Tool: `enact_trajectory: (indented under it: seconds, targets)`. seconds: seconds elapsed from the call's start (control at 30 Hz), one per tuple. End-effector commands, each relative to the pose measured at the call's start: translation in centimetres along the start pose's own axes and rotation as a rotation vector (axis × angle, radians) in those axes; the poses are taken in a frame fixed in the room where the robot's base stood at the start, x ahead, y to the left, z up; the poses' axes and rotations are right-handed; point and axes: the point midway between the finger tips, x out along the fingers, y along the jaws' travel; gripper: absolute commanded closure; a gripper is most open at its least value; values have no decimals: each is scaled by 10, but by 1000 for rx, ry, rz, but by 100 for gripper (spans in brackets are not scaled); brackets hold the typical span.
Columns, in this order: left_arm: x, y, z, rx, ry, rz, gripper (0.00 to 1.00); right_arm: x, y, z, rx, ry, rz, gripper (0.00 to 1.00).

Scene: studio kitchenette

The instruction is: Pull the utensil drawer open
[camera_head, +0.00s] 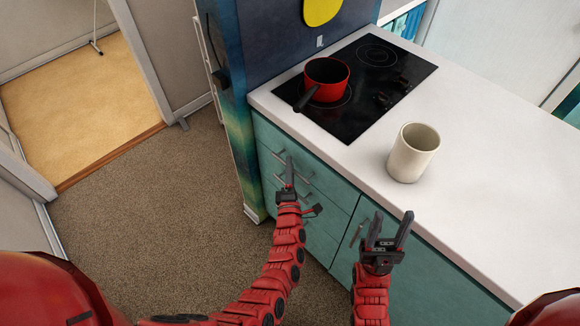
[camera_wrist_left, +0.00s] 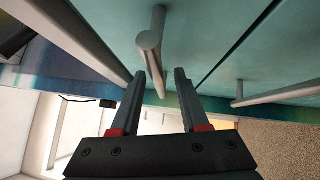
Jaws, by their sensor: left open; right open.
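The teal cabinet (camera_head: 330,190) under the counter has a stack of drawers with grey bar handles. The top drawer (camera_head: 268,134) is closed, and which drawer holds utensils cannot be seen. My left gripper (camera_head: 289,165) is at the drawer fronts, near the upper handles. In the left wrist view, the open left gripper (camera_wrist_left: 168,75) has a bar handle (camera_wrist_left: 150,42) just ahead of its fingertips, close to the gap between them; contact cannot be told. Another handle (camera_wrist_left: 275,96) is off to the right. My right gripper (camera_head: 388,232) is open and empty in front of the cabinet door.
A red pot (camera_head: 327,80) stands on the black cooktop (camera_head: 375,80), its handle pointing toward the counter edge above the drawers. The carpet (camera_head: 160,210) left of the cabinet is clear.

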Motion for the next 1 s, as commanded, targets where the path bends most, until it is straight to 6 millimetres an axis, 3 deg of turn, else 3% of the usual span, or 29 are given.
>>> enact_trajectory:
  seconds: [0.2, 0.47, 1.0]
  targets:
    - [0, 0, 0, 0, 0, 0, 55, 0, 0, 0, 0, 0, 0, 50]
    - [0, 0, 0, 0, 0, 1, 100, 0, 0, 0, 0, 0, 0, 50]
    - [0, 0, 0, 0, 0, 1, 100, 0, 0, 0, 0, 0, 0, 50]
